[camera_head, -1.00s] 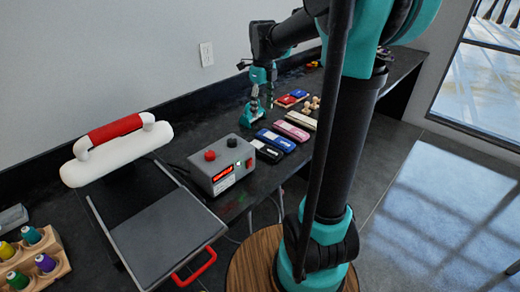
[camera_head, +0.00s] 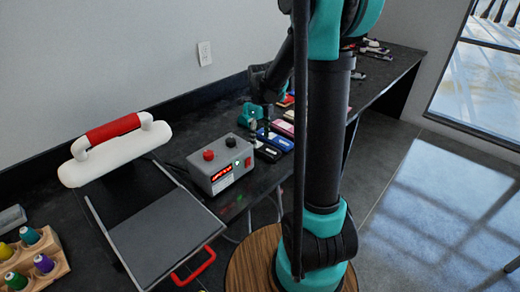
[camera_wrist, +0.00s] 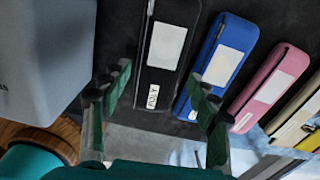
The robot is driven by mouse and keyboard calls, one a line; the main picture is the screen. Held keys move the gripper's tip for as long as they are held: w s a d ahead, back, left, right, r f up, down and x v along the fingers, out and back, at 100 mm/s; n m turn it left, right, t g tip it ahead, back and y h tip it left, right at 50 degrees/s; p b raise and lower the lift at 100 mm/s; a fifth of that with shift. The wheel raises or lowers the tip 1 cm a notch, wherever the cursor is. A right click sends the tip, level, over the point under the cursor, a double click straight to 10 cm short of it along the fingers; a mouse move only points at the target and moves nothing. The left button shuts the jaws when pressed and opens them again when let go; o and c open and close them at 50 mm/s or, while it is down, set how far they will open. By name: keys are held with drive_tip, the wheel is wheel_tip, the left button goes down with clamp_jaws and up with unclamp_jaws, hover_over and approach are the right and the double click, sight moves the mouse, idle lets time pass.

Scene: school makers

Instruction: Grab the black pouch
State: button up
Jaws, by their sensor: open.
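The black pouch (camera_wrist: 163,76) has a blank white label and a small lettered tag. In the wrist view it lies between the two fingers of my gripper (camera_wrist: 157,82), which are open and empty. The fingertips appear beside its near half; I cannot tell how far above it they are. In the head view the black pouch (camera_head: 267,154) lies on the dark bench just right of the grey control box, partly hidden. My gripper (camera_head: 259,131) hangs over the pouch row there.
A blue pouch (camera_wrist: 208,82) lies close right of the black one, then a pink pouch (camera_wrist: 258,105). The grey control box (camera_head: 219,165) stands close on the left. The bench edge is near.

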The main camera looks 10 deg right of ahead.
sight(260, 146)
drive_tip(key=shift+f, duration=1.9)
drive_tip(key=shift+c, duration=0.4)
drive_tip(key=c, duration=0.7)
